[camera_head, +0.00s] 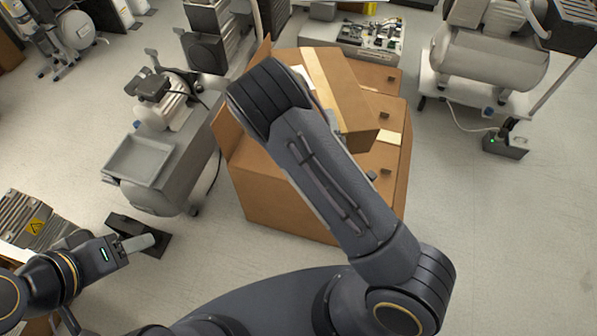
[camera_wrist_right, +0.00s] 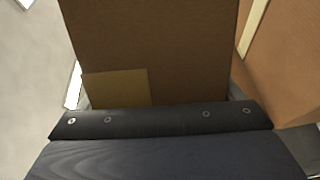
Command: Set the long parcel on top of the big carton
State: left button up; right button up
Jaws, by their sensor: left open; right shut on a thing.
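The long parcel (camera_head: 352,92) is a brown box with a pale tape strip. In the head view it is over the big carton (camera_head: 285,205), partly behind my right arm. I cannot tell whether it touches the carton. The carton is brown, stands on the floor and has raised flaps on its left side. My right gripper is hidden by its arm in the head view. In the right wrist view its jaws (camera_wrist_right: 160,112) are shut on the parcel (camera_wrist_right: 160,45), which fills the upper middle. My left gripper (camera_head: 143,243) is open and empty at lower left, away from the carton.
A compressor with a grey tray (camera_head: 140,160) stands close to the carton's left. Another compressor (camera_head: 490,60) on a white stand is at upper right. A bench with parts (camera_head: 355,38) is behind. The floor at right (camera_head: 510,230) is clear.

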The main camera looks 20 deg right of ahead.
jog(key=s+d+f+m+g+h+b, duration=0.3)
jog(key=f+h+b, duration=0.45)
jog(key=b, duration=0.75)
jog(key=w+a+f+b, duration=0.3)
jog(key=a+f+b, duration=0.3)
jog(key=a+f, duration=0.6)
jog(key=shift+a+f+t+y, duration=0.15)
jog(key=shift+f+t+y, duration=0.25)
jog(key=shift+f, duration=1.1)
jog(key=shift+f+b, duration=0.2)
jog(key=shift+b, duration=0.25)
jog(key=o, duration=1.6)
jog(key=shift+s, duration=0.1)
jog(key=shift+c, duration=0.2)
